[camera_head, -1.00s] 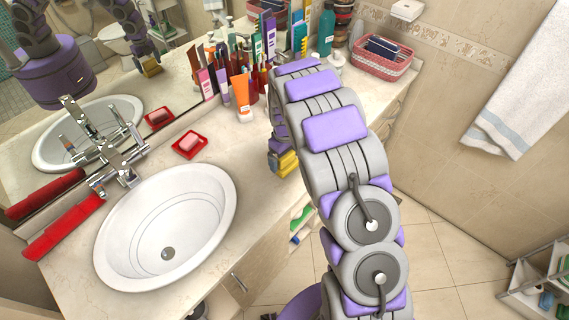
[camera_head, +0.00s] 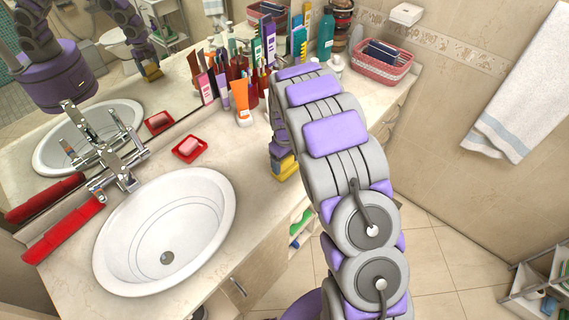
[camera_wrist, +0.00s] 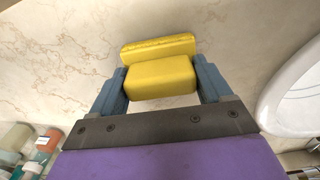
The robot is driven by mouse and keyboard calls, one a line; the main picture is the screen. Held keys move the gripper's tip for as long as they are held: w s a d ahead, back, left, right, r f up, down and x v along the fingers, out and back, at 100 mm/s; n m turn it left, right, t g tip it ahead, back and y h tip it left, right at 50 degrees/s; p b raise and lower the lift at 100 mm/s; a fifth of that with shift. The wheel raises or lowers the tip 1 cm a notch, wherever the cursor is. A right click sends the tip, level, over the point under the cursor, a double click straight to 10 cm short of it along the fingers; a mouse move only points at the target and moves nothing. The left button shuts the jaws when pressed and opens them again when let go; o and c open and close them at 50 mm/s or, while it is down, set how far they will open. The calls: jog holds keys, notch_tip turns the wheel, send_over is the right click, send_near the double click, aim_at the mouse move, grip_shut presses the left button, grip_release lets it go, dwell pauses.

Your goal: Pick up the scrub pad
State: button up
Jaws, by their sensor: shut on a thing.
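The scrub pad is a yellow block with a raised yellow strip along its far side, seen in the wrist view (camera_wrist: 160,78). My gripper (camera_wrist: 162,84) has its two blue-grey fingers on either side of the block, shut on it. In the head view the pad shows as a small yellow patch (camera_head: 285,170) at the tip of my arm, over the counter right of the sink. My arm hides part of it there. I cannot tell whether the pad is clear of the counter.
A white sink (camera_head: 165,230) lies left of the gripper, with a red soap dish (camera_head: 189,149) behind it. Several tubes and bottles, including an orange tube (camera_head: 241,100), crowd the mirror side. A pink basket (camera_head: 382,62) stands at the far right of the counter.

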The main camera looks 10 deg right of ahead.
jog(key=shift+r, duration=0.5)
notch_tip(320, 180, up, 3)
jog(key=shift+f, duration=0.1)
jog(key=s+a+r+p, duration=0.1)
jog(key=s+a, duration=0.9)
jog(key=s, duration=0.2)
jog(key=shift+a, duration=0.35)
jog(key=shift+r, duration=0.1)
